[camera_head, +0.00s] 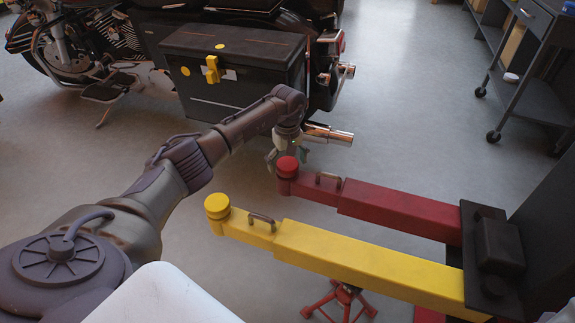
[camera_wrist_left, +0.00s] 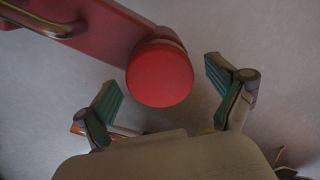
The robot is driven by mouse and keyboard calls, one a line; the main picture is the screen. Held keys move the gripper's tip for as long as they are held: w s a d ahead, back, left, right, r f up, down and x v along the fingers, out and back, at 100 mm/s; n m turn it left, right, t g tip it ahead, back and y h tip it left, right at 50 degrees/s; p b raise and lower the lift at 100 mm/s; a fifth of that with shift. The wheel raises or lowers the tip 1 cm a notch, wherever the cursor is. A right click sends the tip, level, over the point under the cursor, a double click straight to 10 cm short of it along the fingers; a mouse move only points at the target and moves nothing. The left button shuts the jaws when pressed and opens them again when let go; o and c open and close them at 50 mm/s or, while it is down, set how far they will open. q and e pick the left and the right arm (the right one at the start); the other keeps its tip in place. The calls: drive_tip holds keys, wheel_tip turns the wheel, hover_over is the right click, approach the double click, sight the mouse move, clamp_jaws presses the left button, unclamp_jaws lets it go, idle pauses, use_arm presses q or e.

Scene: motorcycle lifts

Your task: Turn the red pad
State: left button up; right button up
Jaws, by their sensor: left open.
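The red pad (camera_head: 287,166) is a round disc on the end of the red lift arm (camera_head: 395,212) in the head view. It also shows in the left wrist view (camera_wrist_left: 160,75), at the upper middle. My left gripper (camera_head: 275,160) is just beside and behind the pad in the head view. In the left wrist view my left gripper (camera_wrist_left: 165,92) is open, with one finger to each side of the pad and a gap around it. Neither finger appears to touch the pad. My right gripper is not in view.
A yellow lift arm (camera_head: 350,262) with a yellow pad (camera_head: 217,205) lies in front of the red one. Both arms join a dark post (camera_head: 540,235) at right. A motorcycle with a black case (camera_head: 240,65) stands behind. A wheeled cart (camera_head: 525,75) is at upper right.

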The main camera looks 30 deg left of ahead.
use_arm(q)
drive_tip(key=c, duration=1.2)
drive_tip(key=shift+o, duration=0.2)
drive_tip(key=shift+n, duration=0.3)
